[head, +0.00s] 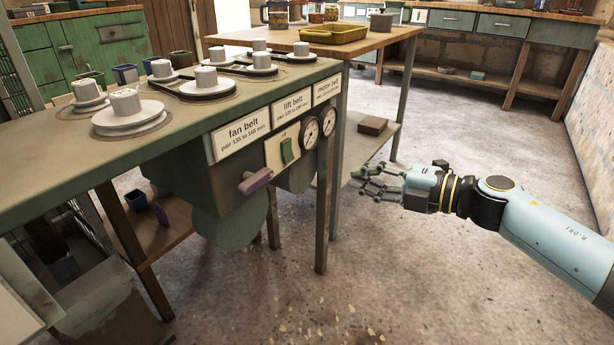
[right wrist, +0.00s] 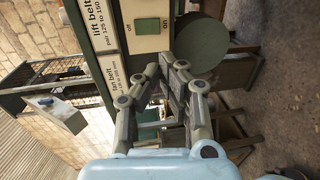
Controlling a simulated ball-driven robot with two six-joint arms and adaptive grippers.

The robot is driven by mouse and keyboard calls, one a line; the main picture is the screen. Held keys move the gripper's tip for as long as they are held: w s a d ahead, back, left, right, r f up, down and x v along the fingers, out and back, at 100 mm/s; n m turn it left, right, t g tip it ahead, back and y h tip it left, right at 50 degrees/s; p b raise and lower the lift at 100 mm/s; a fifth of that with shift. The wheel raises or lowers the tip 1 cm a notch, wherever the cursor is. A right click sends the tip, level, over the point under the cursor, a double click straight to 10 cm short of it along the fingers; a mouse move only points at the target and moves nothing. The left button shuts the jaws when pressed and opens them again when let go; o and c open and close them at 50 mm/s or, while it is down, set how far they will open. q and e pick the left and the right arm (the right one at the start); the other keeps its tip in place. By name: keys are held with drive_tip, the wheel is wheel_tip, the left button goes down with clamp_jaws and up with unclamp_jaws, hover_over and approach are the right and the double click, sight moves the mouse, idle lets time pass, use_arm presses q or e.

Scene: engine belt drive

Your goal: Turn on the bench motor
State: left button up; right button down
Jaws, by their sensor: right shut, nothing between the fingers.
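The bench motor's green rocker switch (head: 287,150) sits on a pale plate on the bench front, below the "lift belt" label. It also shows in the right wrist view (right wrist: 147,26), beyond my fingers. I cannot tell which way it is set. A purple-handled lever (head: 255,181) sticks out from the bench front, left of and below the switch. My right gripper (head: 375,183) is shut and empty, in the air right of the bench and apart from the switch. Its fingertips also show in the right wrist view (right wrist: 167,72). My left gripper is not in view.
The green bench (head: 50,146) carries several pale pulleys (head: 125,112), some with dark belts around them. Two round gauges (head: 311,133) sit right of the switch. A bench leg (head: 322,210) stands between lever and gripper. A wooden table (head: 375,42) stands behind; the floor in front is clear.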

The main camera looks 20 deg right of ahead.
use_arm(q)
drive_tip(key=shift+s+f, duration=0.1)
use_arm(e)
drive_tip(key=shift+w+d+r, duration=0.1)
drive_tip(key=shift+w, duration=0.1)
drive_tip(key=b, duration=0.4)
approach(291, 161)
drive_tip(key=x, duration=0.7)
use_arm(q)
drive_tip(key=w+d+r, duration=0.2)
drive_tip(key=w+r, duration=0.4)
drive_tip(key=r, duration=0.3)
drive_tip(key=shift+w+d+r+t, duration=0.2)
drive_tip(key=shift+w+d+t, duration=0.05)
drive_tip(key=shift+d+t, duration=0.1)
use_arm(e)
drive_tip(key=shift+w, duration=0.15)
